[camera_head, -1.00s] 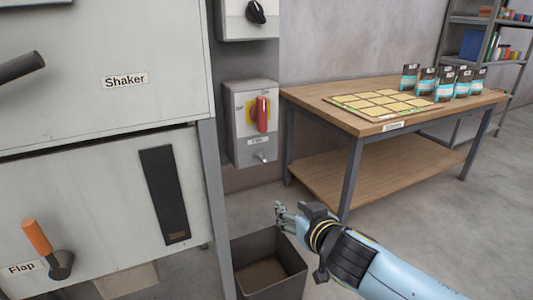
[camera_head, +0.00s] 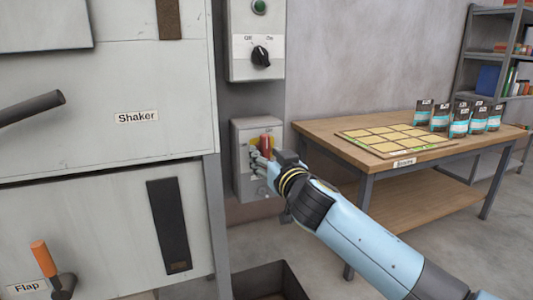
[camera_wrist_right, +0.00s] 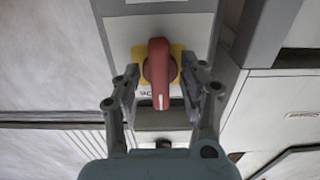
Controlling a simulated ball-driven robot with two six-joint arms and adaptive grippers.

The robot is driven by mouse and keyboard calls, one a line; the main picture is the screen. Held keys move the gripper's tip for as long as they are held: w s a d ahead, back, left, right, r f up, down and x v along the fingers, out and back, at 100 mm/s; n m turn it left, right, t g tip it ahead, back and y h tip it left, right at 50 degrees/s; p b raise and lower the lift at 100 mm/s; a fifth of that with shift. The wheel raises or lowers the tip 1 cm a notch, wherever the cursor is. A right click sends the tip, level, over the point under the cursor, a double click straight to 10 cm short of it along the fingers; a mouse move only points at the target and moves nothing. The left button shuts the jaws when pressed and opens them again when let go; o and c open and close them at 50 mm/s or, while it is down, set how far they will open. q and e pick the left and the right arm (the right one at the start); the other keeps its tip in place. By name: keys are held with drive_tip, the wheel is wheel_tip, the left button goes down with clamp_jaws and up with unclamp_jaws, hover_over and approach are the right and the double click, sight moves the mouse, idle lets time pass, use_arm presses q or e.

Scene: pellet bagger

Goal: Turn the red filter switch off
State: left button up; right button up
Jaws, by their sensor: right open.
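The red filter switch (camera_head: 266,143) is a red handle on a yellow plate, on a grey box (camera_head: 240,133) fixed to the post. In the head view my right gripper (camera_head: 259,163) is in front of the box and hides its lower part and label. In the right wrist view the red switch (camera_wrist_right: 158,73) stands between the two fingers of my right gripper (camera_wrist_right: 160,88). The fingers are open, one on each side of the handle, with gaps visible. The handle lies lengthwise in that view, its white mark toward the gripper. My left gripper is not in view.
Above is another box with a black Off/On knob (camera_head: 260,56) and a green button (camera_head: 259,7). The Shaker and Flap cabinet (camera_head: 100,130) is at left, with a protruding orange-handled lever (camera_head: 44,260). A bin (camera_head: 268,280) stands below. A wooden table (camera_head: 330,134) is at right.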

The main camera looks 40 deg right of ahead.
drive_tip(key=shift+w+d, duration=0.1)
drive_tip(key=shift+w, duration=0.15)
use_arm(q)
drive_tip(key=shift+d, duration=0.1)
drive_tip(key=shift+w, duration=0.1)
use_arm(e)
drive_tip(key=c, duration=0.8)
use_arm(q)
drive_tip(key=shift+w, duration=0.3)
